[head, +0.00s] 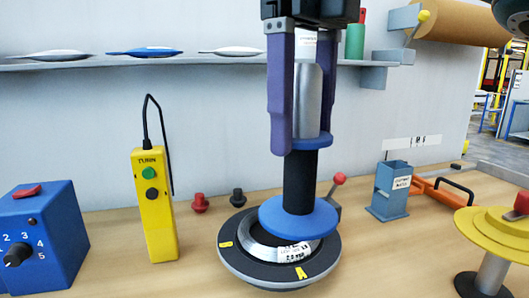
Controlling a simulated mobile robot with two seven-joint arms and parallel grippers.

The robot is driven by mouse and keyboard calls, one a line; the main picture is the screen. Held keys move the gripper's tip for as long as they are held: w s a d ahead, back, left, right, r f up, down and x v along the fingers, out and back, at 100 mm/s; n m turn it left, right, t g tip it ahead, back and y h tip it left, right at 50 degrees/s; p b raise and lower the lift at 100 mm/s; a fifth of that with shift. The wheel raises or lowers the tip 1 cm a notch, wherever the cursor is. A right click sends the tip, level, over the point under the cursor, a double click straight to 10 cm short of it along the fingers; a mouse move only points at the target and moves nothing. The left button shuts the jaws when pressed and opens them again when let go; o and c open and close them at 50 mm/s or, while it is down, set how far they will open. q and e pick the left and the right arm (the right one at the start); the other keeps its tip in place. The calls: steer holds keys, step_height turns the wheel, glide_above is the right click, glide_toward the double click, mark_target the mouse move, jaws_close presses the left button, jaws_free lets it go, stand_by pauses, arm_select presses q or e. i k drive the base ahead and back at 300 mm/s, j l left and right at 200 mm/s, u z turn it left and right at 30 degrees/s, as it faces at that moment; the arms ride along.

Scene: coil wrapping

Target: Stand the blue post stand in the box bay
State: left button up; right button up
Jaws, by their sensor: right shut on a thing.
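The blue post stand has a wide blue base disc (300,217), a black column, a blue collar and a silver upper post. It is upright. My right gripper (303,138), with purple fingers, is shut on the silver upper part from above. The base disc overlaps the steel coil (262,248) on the round black turntable (235,264) and hides part of it. I cannot tell whether they touch. A small open-topped blue-grey box (381,201) with a label stands to the right; I cannot tell whether it is the box bay. My left gripper is not in view.
A yellow pendant (155,215) and a blue dial box (35,240) stand at left. Red and black knobs (200,204) sit near the wall. At right are an orange-handled tool (440,193) and a yellow disc stand (500,228). A shelf (200,58) runs behind.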

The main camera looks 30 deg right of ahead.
mark_target(498, 193)
steer(key=l, duration=0.55)
steer(key=k+l+u, duration=0.1)
steer(key=l, duration=0.45)
steer(key=k+l+u, duration=0.1)
steer(key=l, duration=1)
steer(key=k+l+u, duration=0.1)
steer(key=l, duration=0.45)
steer(key=k+l, duration=0.15)
steer(key=l, duration=0.4)
steer(key=k+l+u, duration=0.1)
steer(key=l, duration=0.4)
steer(key=k+l, duration=0.15)
steer(key=l, duration=0.4)
steer(key=u, duration=0.05)
